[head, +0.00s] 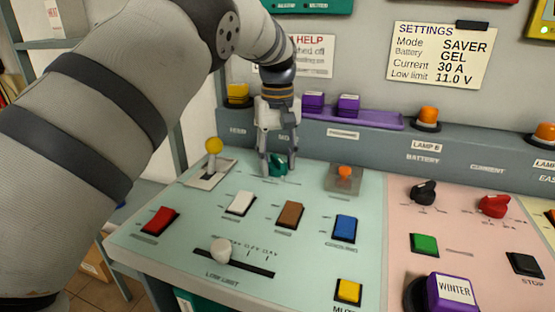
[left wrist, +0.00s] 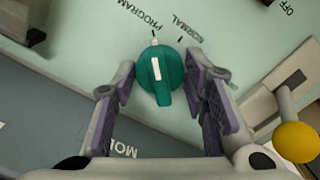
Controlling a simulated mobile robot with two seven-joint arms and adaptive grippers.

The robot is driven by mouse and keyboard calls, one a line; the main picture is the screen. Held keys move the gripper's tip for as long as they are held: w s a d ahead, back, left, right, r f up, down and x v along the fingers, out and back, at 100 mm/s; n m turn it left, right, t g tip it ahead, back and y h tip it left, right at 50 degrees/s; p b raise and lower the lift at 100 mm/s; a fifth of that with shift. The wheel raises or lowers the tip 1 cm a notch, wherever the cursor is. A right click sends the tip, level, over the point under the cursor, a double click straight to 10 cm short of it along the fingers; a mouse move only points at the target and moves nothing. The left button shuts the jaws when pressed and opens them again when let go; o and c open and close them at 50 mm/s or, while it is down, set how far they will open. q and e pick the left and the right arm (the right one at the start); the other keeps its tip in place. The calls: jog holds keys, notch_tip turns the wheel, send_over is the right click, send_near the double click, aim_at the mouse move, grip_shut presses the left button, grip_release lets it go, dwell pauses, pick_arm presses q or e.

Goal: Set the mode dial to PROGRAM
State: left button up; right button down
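The mode dial is a teal knob (head: 277,165) on the pale green panel, partly hidden by my left gripper in the head view. In the left wrist view the dial (left wrist: 162,82) carries a white line, whose upper end points toward a white mark by the end of the PROGRAM label (left wrist: 138,15). The NORMAL label (left wrist: 189,33) is just right of it. My left gripper (left wrist: 160,88) is open, with one purple-padded finger on each side of the dial. Small gaps seem to show, but contact is hard to judge. My right gripper is not in view.
A yellow-knobbed lever (head: 214,147) stands left of the dial and an orange button (head: 344,172) right. Rocker switches, including a brown one (head: 291,213), lie in front. A ledge with a purple tray (head: 380,121) is behind. A settings note (head: 438,54) reads SAVER for mode.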

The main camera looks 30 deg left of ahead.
aim_at(277, 158)
pick_arm(q)
jog(key=shift+o, duration=1.1)
notch_tip(277, 158, up, 12)
